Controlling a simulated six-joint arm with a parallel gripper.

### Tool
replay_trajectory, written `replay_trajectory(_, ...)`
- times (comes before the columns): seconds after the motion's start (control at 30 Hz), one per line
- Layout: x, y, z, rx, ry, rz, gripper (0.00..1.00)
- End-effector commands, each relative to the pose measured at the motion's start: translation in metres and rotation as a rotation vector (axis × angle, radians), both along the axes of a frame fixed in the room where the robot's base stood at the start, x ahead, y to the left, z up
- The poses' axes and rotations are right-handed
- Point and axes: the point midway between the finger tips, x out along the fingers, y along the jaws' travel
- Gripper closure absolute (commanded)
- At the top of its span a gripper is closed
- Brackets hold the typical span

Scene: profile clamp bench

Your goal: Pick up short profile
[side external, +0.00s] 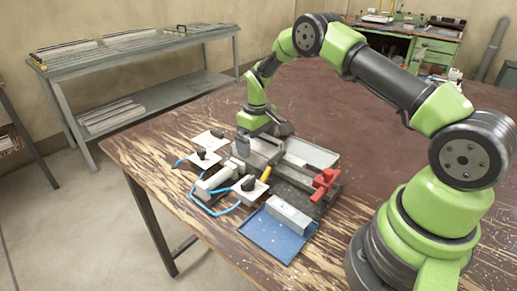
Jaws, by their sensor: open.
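A short light-grey profile (289,213) lies on a blue mat (272,240) at the front of the bench. I take it to be the short profile. My gripper (266,137) is at the back of the clamp fixture (318,203), well behind the profile and apart from it. The fingers are small and partly hidden by the wrist and fixture; nothing shows held in them. Another pale block (215,180) sits left of the fixture, between small plates with black knobs.
A blue hose (205,208) loops along the left. A grey tray (312,153) lies behind. The brown table (180,128) has free room at left and back.

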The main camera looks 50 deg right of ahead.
Motion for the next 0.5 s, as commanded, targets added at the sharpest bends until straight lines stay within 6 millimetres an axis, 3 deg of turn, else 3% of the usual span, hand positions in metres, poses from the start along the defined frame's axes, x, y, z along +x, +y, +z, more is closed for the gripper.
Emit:
replay_trajectory(0.07,0.0001,0.0000,0.0003,0.000,0.000,0.000,0.00)
replay_trajectory(0.3,0.0000,0.0001,0.0005,0.000,0.000,0.000,0.53)
replay_trajectory(0.5,0.0002,0.0000,0.0010,0.000,-0.001,0.000,0.53)
